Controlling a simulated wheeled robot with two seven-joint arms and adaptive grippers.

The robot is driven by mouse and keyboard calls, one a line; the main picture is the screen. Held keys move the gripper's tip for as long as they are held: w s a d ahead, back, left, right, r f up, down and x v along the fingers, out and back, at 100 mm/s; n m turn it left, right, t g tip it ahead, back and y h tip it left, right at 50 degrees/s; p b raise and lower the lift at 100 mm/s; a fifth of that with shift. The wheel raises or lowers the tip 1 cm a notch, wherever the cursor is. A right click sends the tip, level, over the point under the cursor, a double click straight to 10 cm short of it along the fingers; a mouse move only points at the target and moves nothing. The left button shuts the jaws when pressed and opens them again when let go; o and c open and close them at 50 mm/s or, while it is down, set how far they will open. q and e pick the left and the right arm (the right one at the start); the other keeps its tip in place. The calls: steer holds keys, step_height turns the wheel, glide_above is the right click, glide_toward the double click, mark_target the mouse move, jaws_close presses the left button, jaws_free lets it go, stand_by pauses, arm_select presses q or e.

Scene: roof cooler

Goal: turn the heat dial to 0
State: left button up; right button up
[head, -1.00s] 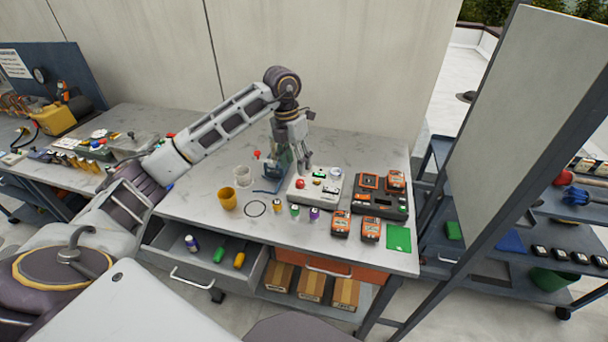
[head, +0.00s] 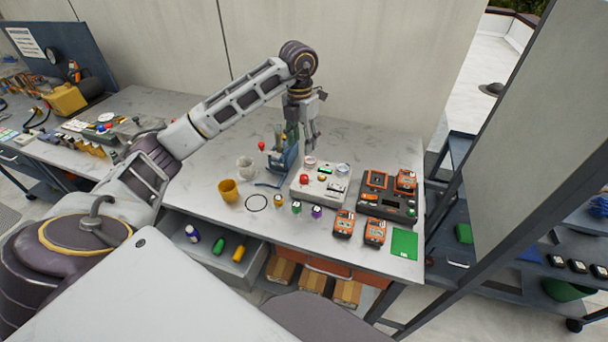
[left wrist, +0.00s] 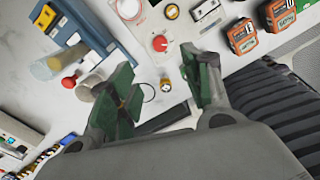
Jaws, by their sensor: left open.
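A white control box (head: 321,184) sits on the bench, with a red round knob (head: 304,179), a green button and small dark-and-white parts on its top. I cannot read any dial marks or tell which control is the heat dial. The red knob also shows in the left wrist view (left wrist: 160,43), beyond my fingertips. My left gripper (head: 304,146) points down above the back edge of the box, by the blue stand. In the left wrist view its green-padded fingers (left wrist: 162,87) are wide apart with nothing between them. My right gripper is not in view.
A blue stand (head: 283,160) with a red ball knob is left of the box. A dark tray (head: 391,201) with orange devices is at its right. A yellow cup (head: 228,191), small bottles and a green card (head: 404,243) lie around. An open drawer (head: 256,262) juts out in front.

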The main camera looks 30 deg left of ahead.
mark_target(304, 177)
arm_select(q)
steer(key=f, duration=0.8)
steer(key=f+p, duration=0.1)
steer(key=f, duration=0.3)
steer(key=shift+d+f, duration=0.15)
steer(key=shift+d, duration=0.15)
steer(key=shift+f, duration=0.7)
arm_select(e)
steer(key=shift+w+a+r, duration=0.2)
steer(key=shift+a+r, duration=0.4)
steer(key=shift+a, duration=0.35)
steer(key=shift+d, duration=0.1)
